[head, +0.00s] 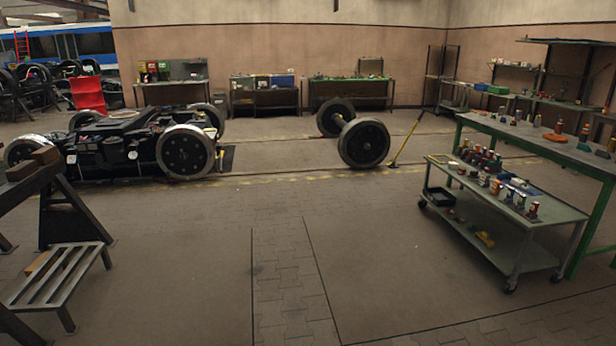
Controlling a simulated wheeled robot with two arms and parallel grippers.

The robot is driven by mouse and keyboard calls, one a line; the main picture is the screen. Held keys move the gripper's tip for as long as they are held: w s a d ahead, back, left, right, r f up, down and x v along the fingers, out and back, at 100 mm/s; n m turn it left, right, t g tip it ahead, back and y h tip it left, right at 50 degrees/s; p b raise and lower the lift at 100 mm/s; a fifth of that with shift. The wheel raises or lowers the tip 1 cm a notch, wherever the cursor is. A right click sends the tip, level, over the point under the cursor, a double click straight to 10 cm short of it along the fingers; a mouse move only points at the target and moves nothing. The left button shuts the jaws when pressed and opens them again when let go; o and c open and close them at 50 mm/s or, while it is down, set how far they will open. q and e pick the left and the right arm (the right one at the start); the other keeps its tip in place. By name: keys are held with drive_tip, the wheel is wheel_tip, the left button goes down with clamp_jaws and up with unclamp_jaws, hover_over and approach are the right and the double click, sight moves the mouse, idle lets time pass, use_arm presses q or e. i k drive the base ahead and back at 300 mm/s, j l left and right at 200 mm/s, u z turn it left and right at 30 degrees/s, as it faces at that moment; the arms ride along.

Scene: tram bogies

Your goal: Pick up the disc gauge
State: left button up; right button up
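I cannot make out a disc gauge for certain in the head view; the small items on the benches and trolley are too small to tell apart. A grey trolley (541,213) at the right carries several small cans and bottles (484,158) on its top. A long green-legged workbench (520,132) behind it holds several small items, among them a flat orange-red object (555,137). Neither of my grippers shows in the view.
A bogie (115,145) stands at the left and a loose wheelset (362,142) in the middle, with a yellow bar (405,140) beside it. A trestle (70,210) and a slatted step (60,272) stand at the near left. The floor (400,250) between is clear.

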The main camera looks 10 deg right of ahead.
sight(483, 182)
drive_tip(key=i+l+z, duration=0.1)
drive_tip(key=i+z, duration=0.15)
drive_tip(key=i, duration=0.25)
drive_tip(key=i+z, duration=0.2)
drive_tip(key=i, duration=0.3)
drive_tip(key=i+j+z, duration=0.1)
drive_tip(key=i+z, duration=0.15)
drive_tip(key=i, duration=0.2)
drive_tip(key=i+j+z, duration=0.2)
drive_tip(key=i, duration=0.3)
drive_tip(key=i+j+z, duration=0.25)
drive_tip(key=i, duration=0.25)
drive_tip(key=i+l+z, duration=0.2)
drive_tip(key=i, duration=1.5)
drive_tip(key=i+j+z, duration=0.2)
drive_tip(key=i, duration=1.5)
drive_tip(key=i+j+z, duration=0.15)
drive_tip(key=i, duration=0.35)
drive_tip(key=i+j+z, duration=0.15)
drive_tip(key=i, duration=0.3)
